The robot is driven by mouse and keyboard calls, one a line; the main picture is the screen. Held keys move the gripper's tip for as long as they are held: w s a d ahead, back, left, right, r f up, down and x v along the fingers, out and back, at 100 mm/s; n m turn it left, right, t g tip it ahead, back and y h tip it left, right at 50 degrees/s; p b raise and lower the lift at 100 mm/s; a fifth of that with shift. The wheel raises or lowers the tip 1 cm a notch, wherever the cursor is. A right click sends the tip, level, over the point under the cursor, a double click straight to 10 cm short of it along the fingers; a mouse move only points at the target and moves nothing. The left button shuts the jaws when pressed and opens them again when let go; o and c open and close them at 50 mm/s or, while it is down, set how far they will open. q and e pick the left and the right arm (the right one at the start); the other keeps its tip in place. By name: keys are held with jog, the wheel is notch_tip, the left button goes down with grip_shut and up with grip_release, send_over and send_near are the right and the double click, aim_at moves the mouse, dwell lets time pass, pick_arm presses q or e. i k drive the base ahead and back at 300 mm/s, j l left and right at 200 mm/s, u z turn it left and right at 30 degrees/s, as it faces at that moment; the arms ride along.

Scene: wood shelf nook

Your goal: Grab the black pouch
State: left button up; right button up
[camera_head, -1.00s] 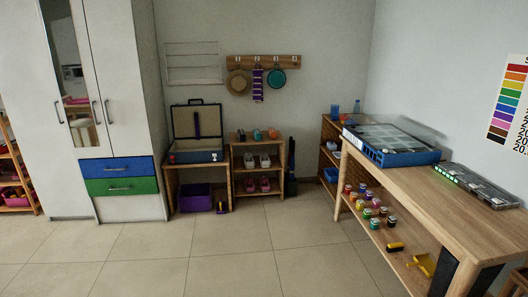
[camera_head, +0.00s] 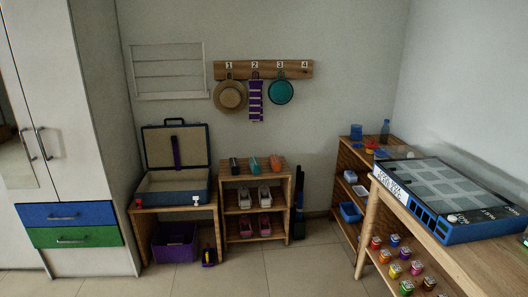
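A small black item (camera_head: 234,166), which looks like the black pouch, lies on top of the small wooden shelf (camera_head: 256,176) against the back wall. It is at the left of a row, beside a teal item (camera_head: 254,164) and an orange item (camera_head: 276,162). It is too small to make out in detail. Neither of my grippers is in view.
Left of the shelf, an open suitcase (camera_head: 174,187) rests on a wooden stand above a purple bin (camera_head: 175,243). A wooden table (camera_head: 440,255) with a blue-framed board (camera_head: 455,234) stands at right. Tiled floor (camera_head: 300,270) before the shelf is clear.

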aim_at(234, 167)
jog(key=i, duration=2.05)
